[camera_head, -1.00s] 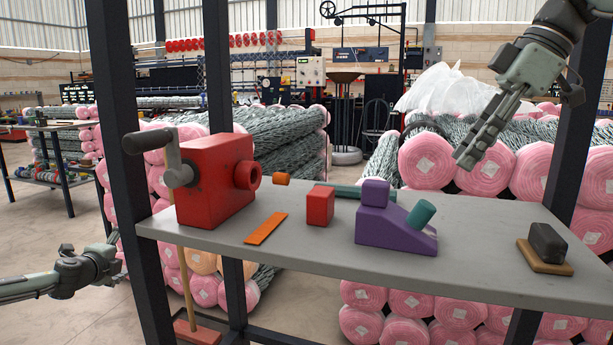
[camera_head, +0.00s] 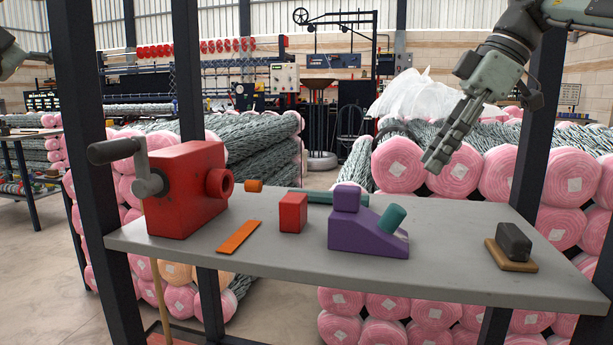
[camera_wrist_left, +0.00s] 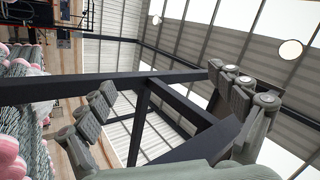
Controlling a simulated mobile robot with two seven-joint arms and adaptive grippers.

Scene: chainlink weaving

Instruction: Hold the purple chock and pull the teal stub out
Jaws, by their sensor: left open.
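The purple chock (camera_head: 352,238) sits on the grey table, with a raised block at its left end and a slope to the right. The teal stub (camera_head: 391,219) stands tilted in the sloped part; its lower end is hidden. My right gripper (camera_head: 432,163) is above and beyond the chock, to its right, pointing down-left and touching nothing. I cannot tell whether its fingers are apart. My left gripper (camera_wrist_left: 165,80) is open and empty in the left wrist view, with frame bars and the roof behind it. Only part of my left arm shows at the head view's upper left.
The grey table (camera_head: 440,272) also holds a red crank machine (camera_head: 190,190), an orange strip (camera_head: 239,236), a red block (camera_head: 293,212), a teal bar (camera_head: 315,197), an orange cylinder (camera_head: 254,186) and a dark block on a wooden base (camera_head: 513,242). Dark posts flank the table.

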